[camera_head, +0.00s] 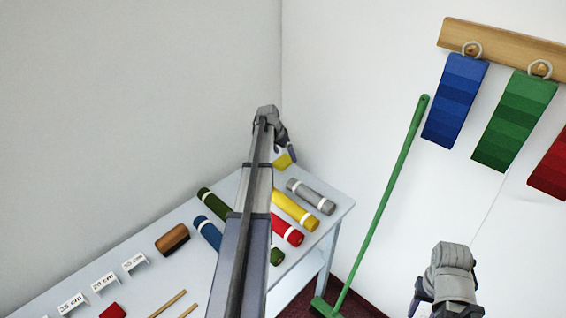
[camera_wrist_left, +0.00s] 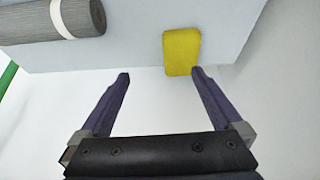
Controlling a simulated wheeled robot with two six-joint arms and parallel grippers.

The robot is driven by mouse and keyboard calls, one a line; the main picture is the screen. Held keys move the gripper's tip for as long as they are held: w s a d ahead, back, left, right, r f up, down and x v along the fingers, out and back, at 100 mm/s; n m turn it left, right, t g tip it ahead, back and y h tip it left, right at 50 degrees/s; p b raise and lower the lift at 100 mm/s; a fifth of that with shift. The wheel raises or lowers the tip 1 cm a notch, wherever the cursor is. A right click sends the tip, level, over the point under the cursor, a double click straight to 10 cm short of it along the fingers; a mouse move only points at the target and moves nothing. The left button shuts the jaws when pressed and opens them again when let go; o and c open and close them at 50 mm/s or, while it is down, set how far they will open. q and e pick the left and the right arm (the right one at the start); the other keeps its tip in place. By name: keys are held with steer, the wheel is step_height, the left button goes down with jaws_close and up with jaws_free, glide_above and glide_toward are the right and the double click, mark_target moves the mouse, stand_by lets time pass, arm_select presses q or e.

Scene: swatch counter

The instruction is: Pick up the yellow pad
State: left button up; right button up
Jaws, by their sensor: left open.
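The yellow pad (camera_head: 283,160) is a small block at the far end of the pale counter. It also shows in the left wrist view (camera_wrist_left: 181,52), lying near the counter's edge. My left gripper (camera_head: 285,150) is over the far end of the counter, close to the pad. In the left wrist view its two fingers (camera_wrist_left: 160,74) are apart with nothing between them. The pad is just beyond the fingertips, in line with the right-hand finger rather than centred. My right gripper (camera_head: 445,290) is at the lower right, away from the counter; its fingertips are cut off by the frame.
A grey roll (camera_head: 311,196) lies near the pad, with yellow (camera_head: 295,208) and red (camera_head: 288,231) rolls nearer. A brown brush (camera_head: 172,239) and size cards (camera_head: 104,281) are at left. A green broom (camera_head: 385,200) leans on the wall beside hanging swatches (camera_head: 455,100).

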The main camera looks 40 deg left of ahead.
mark_target(283, 160)
arm_select(q)
steer(key=a, duration=0.4)
steer(key=shift+r, duration=0.15)
steer(key=shift+b+x, duration=1.15)
steer(key=shift+x, duration=0.05)
steer(key=b+x, duration=0.5)
steer(key=shift+w+d, duration=0.15)
steer(key=shift+d, duration=0.05)
steer(key=c, duration=1.3)
steer(key=shift+o, duration=0.2)
step_height(283, 160, up, 10)
steer(key=p, duration=1)
